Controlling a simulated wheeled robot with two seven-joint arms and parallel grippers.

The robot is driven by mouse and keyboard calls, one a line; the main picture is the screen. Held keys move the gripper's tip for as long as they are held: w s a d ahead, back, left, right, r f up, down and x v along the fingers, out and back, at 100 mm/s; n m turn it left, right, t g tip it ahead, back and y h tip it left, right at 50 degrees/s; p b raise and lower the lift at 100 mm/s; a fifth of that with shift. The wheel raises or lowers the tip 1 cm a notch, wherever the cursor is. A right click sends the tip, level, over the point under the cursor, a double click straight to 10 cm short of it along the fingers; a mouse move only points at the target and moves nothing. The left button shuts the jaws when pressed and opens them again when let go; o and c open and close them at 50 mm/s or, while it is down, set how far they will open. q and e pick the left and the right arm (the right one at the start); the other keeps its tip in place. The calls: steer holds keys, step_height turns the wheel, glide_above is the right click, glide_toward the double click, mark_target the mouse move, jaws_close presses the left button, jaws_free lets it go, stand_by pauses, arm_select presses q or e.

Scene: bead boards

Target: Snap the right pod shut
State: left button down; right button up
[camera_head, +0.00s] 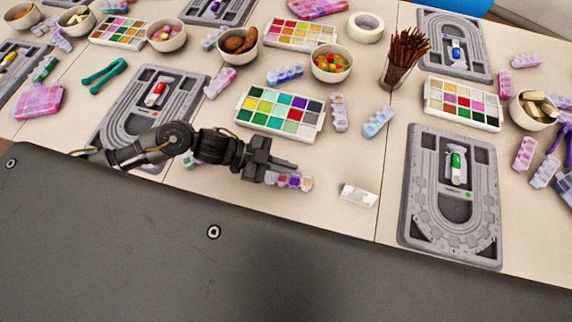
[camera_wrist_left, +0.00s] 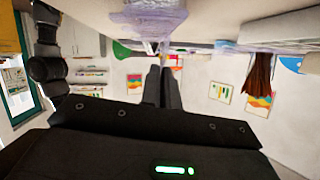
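A small pink-purple pod (camera_head: 293,182) with several compartments lies on the table near its front edge, in the head view. My left gripper (camera_head: 294,170) is directly at it and covers its left part; I cannot tell whether they touch. The pod's lid position is too small to make out. In the left wrist view the fingers (camera_wrist_left: 162,88) are side by side with hardly any gap and nothing visible between them. A blurred translucent purple pod (camera_wrist_left: 150,18) is at the top of that view. My right gripper is not in view.
A grey bead board (camera_head: 413,190) is to the right. The table is clear between block and board.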

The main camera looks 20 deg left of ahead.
mark_target(283, 185)
arm_select(q)
steer(key=shift+s, duration=0.15)
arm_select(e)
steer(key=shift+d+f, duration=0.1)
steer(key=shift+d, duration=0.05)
arm_select(q)
steer(key=shift+s+f+m+t+b, duration=0.35)
steer(key=shift+s+m+t+b, duration=0.2)
steer(key=shift+m+t+b, duration=0.25)
steer(key=m+b, duration=0.1)
steer(key=s+m+t+b, duration=0.1)
steer(key=b, duration=0.1)
steer(key=shift+s+f, duration=0.1)
steer(key=shift+f, duration=0.25)
steer(key=shift+s+f+m+t+h+b, duration=0.1)
steer(key=shift+m+t+h+b, duration=0.2)
steer(key=shift+m+b, duration=0.15)
steer(key=shift+s+d, duration=0.1)
steer(key=shift+m, duration=0.25)
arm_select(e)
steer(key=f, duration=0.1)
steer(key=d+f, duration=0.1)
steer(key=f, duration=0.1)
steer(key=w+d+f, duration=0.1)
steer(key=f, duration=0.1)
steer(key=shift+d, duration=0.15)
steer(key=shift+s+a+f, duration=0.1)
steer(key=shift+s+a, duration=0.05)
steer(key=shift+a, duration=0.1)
